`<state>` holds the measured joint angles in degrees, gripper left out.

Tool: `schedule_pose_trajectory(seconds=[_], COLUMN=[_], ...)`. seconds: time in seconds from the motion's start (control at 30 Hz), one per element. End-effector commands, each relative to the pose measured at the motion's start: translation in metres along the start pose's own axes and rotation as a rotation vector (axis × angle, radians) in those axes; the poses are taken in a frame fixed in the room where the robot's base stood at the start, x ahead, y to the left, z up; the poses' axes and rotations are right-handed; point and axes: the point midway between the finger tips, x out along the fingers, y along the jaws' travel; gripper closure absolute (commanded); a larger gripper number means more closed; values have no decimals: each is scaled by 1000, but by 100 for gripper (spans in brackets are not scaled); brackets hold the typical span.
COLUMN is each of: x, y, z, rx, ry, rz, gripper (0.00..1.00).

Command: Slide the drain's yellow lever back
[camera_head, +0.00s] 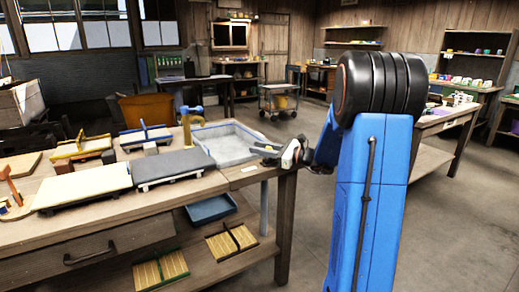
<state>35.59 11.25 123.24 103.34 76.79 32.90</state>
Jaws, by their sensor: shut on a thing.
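A shallow grey basin (225,140) with a pale rim sits at the right end of the wooden workbench. My gripper (267,152) is at the basin's right front corner, reaching in from the right, low over the bench end. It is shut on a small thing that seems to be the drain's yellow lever. The lever is mostly hidden by the fingers, and only a small yellowish bit shows there. The drain opening cannot be made out. A blue-handled tap (191,116) on a yellowish post stands at the basin's left.
A dark grey slab (172,166) and a cream slab (83,187) lie left of the basin. A blue tray (212,208) and slatted wooden moulds (232,241) are on the lower shelf. Open floor lies right of the bench.

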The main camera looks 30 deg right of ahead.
Motion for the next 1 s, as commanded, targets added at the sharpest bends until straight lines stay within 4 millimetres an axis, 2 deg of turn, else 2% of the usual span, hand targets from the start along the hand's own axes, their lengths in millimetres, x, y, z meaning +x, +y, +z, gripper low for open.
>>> schedule_pose_trajectory(seconds=[0.17, 0.4, 0.7, 0.73, 0.8, 1.0], x=[-11, -34, -36, -36, -36, -36], y=[-16, -49, -53, -53, -53, -52], z=[-3, -10, -10, -10, -10, -10], rx=[-1, 0, 0, -1, 0, 0], ry=[1, 0, 1, 1, 1, 0], rz=[-2, -3, -3, -4, -4, -2], gripper=[100, 100, 100, 73, 57, 57])
